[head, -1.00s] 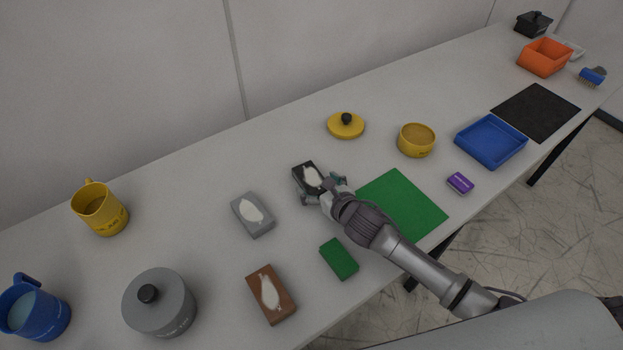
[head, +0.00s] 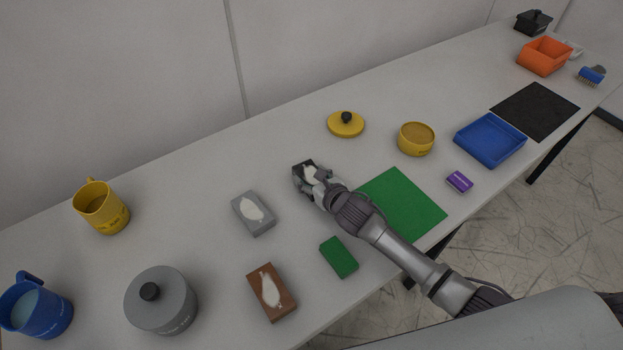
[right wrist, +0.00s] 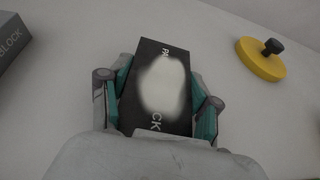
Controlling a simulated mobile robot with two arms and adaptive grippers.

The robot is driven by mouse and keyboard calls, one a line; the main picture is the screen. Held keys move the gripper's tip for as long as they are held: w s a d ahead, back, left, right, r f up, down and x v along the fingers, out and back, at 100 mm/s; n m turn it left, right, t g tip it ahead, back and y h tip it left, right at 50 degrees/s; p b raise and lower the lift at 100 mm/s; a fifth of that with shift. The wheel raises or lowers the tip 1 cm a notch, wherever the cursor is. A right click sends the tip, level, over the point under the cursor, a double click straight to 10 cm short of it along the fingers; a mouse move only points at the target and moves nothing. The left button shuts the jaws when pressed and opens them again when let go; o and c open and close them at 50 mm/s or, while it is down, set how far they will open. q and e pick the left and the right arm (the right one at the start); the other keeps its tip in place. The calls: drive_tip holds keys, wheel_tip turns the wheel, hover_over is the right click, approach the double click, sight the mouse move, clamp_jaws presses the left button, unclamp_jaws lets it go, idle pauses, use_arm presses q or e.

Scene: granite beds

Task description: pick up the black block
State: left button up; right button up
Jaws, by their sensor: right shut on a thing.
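The black block (head: 302,168) with a white blotch on its top is near the middle of the table in the head view. My right gripper (head: 311,174) is around it, a finger on each long side. In the right wrist view the black block (right wrist: 148,110) sits between the teal-padded fingers of the right gripper (right wrist: 162,97), which is shut on it. I cannot tell whether the block touches the table. My left gripper is not in view.
A grey block (head: 253,213), a brown block (head: 271,292) and a green block (head: 339,257) lie nearby. A green mat (head: 412,205) is right of the gripper. A yellow lid (head: 346,125) and yellow bowl (head: 416,140) stand behind. Mugs and a grey pot (head: 160,302) are left.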

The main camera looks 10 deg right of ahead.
drive_tip(key=shift+s+f, duration=0.1)
drive_tip(key=shift+f, duration=0.1)
clamp_jaws()
drive_tip(key=shift+r, duration=0.25)
drive_tip(key=shift+r, duration=0.1)
